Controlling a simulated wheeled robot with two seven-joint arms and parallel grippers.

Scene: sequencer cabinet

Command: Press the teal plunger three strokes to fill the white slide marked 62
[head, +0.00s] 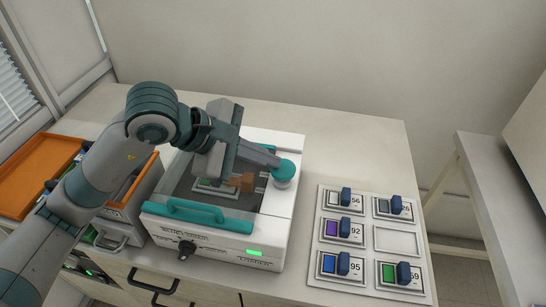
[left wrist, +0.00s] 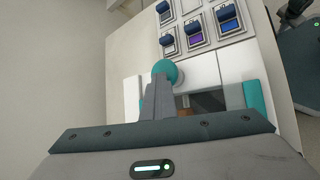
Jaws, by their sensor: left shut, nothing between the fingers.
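The teal plunger (head: 285,172) is a round knob on a white collar at the right side of the white machine (head: 285,220). In the left wrist view, the plunger (left wrist: 166,70) shows just beyond the fingertips. My left gripper (head: 277,163) is shut and empty, with its tips at the plunger; I cannot tell whether they press on it. It also shows in the left wrist view (left wrist: 160,83). A pale slide-like piece (head: 205,187) lies inside the machine under the arm, partly hidden, its number unreadable. I see no readable 62. My right gripper is not in view.
A rack (head: 365,213) right of the machine holds several slides with blue grips, some marked 56, 92, 95 and 59; one slot (head: 397,241) is empty. The machine has a teal handle (head: 195,214), a black knob (head: 187,248) and a lit green display (head: 254,252). Orange tray (head: 35,172) at left.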

